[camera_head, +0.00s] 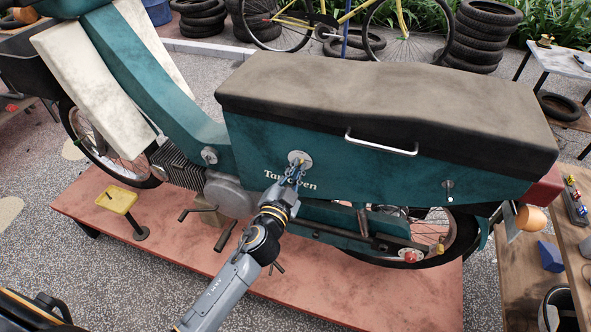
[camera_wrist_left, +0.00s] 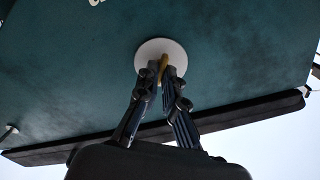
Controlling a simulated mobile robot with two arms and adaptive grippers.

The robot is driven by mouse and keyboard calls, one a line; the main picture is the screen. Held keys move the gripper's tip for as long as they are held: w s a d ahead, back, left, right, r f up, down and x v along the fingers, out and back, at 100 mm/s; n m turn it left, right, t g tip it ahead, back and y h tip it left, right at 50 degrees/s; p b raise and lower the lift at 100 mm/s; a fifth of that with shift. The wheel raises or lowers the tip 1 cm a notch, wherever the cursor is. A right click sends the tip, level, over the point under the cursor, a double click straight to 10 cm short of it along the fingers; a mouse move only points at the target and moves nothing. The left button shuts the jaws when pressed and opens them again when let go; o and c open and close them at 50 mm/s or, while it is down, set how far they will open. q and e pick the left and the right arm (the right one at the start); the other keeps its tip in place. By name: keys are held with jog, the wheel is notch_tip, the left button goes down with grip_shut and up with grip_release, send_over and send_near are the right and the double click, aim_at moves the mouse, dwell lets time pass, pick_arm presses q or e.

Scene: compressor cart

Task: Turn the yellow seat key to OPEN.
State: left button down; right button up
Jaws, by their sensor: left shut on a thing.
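The yellow seat key (camera_wrist_left: 163,64) sits at the round light-coloured lock plate (camera_wrist_left: 150,48) on the moped's teal side panel. The lock plate also shows in the head view (camera_head: 300,159), below the dark seat (camera_head: 380,100). My left gripper (camera_head: 297,170) is at the plate, and in the left wrist view its fingers (camera_wrist_left: 161,72) are closed on the key from both sides. The fingers hide much of the key, and its exact angle is hard to tell. The gripper covers part of the lettering on the panel, so no OPEN mark can be read. My right gripper is not in view.
The teal moped stands on a low red platform (camera_head: 390,300). A chrome grab handle (camera_head: 381,143) sticks out right of the lock. A yellow pedal-like part (camera_head: 117,199) stands at left. Wooden benches are at the right edge. Tyres and a yellow bicycle are behind.

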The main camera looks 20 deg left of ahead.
pick_arm(q)
jog(key=m, duration=0.8)
jog(key=shift+f+m, duration=0.15)
jog(key=shift+m, duration=0.25)
dwell(0.4)
jog(key=c, duration=1.5)
grip_release()
jog(key=shift+d, duration=0.1)
jog(key=s, duration=1.2)
jog(key=shift+a, duration=0.2)
